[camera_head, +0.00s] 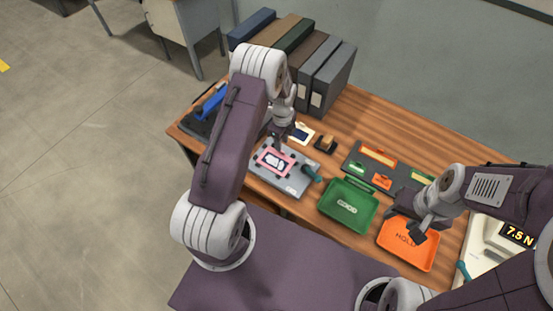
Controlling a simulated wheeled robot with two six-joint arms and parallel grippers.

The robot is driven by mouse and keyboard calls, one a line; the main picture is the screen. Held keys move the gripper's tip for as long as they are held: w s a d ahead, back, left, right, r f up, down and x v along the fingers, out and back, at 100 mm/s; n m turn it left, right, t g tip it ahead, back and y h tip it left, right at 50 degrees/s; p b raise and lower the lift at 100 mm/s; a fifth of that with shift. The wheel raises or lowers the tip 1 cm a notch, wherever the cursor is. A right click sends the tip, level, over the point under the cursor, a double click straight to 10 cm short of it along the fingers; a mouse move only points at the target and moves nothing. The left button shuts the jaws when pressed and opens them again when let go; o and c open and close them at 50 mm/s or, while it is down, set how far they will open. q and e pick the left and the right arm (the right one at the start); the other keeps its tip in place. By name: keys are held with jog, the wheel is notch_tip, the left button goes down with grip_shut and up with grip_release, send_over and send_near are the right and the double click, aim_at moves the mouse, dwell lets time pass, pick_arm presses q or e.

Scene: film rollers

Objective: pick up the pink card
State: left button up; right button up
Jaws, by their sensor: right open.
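The pink card (288,168), a pink frame around a pale printed middle, lies flat on a grey plate (301,184) with small dark tabs around the card. My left gripper (281,141) points down close to the card's far edge. Its fingertips are small and dark here, so I cannot tell whether they are open or touch anything. My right gripper (416,231) is open over the orange tray (403,255), well to the right of the card.
A cream card (303,133) and a stamp-like block (325,143) lie behind. Binders (326,82) stand at the back. A scale display (518,236) is at right.

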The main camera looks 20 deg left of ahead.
aim_at(276, 160)
pick_arm(q)
jog(key=f, duration=0.3)
jog(key=f+p, duration=0.1)
jog(key=shift+s+d+f, duration=0.15)
jog(key=shift+s, duration=0.1)
jog(key=shift+w+f, duration=0.1)
jog(key=shift+f, duration=0.15)
grip_shut()
dwell(0.9)
